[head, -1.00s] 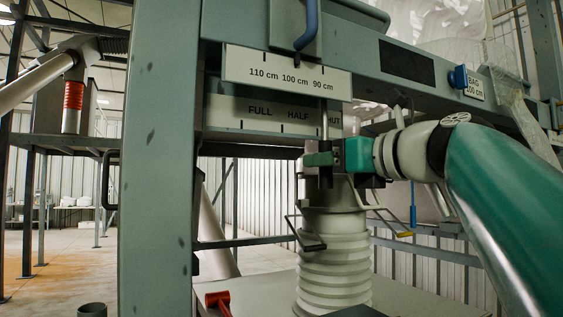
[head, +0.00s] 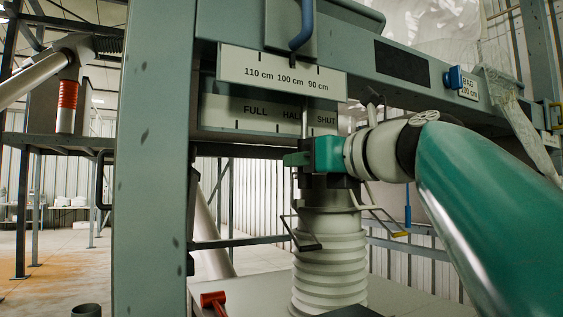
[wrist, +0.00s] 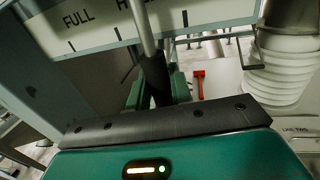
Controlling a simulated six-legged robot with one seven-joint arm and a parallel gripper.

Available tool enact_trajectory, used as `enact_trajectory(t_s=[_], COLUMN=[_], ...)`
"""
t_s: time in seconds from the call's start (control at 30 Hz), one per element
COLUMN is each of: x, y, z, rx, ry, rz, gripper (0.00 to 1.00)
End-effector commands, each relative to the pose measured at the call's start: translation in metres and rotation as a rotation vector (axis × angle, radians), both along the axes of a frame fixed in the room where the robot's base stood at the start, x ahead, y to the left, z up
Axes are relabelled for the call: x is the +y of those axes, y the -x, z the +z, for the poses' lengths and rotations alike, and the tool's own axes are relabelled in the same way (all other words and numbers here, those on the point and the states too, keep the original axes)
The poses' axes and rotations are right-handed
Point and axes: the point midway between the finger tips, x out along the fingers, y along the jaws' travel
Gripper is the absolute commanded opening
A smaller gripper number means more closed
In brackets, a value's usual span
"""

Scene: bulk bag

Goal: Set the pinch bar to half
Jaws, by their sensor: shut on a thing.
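The pinch bar shows as a thin upright rod (head: 306,110) in front of the scale plate marked FULL, HALF, SHUT (head: 222,117). In the head view the rod covers the end of HALF, left of SHUT. My gripper (head: 303,160) is shut around the bar below the plate. In the wrist view the bar's dark grip (wrist: 157,76) sits between my fingers, and the rod covers most of the HALF label on the plate (wrist: 95,28). Which tick the bar lines up with is hard to tell.
Above is a 110/100/90 cm plate (head: 232,67) with a blue handle (head: 302,25). A ribbed white spout (head: 330,265) hangs just below my gripper, with wire handles beside it. A thick green-grey post (head: 150,170) stands left. A red tool (head: 214,301) lies low.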

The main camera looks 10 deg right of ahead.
Motion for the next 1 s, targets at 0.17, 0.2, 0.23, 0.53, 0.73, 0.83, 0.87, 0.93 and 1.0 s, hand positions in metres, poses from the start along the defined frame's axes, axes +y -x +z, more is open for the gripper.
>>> enact_trajectory(t_s=[0.17,0.2,0.23,0.53,0.73,0.83,0.87,0.93,1.0], x=[0.034,0.036,0.037,0.036,0.036,0.036,0.036,0.035,0.034], y=[0.012,0.012,0.012,0.012,0.012,0.012,0.012,0.013,0.017], z=[0.000,0.000,0.000,0.000,0.000,0.000,0.000,0.000,0.000], rx=[0.000,0.000,0.000,0.001,0.000,0.000,0.000,0.000,-0.001], ry=[0.004,0.004,0.004,0.003,0.002,0.002,0.002,0.002,0.003], rz=[0.012,0.010,0.009,0.006,0.005,0.005,0.005,0.005,0.005], gripper=[0.00,0.00,0.00,0.26,0.41,0.41,0.41,0.41,0.41])
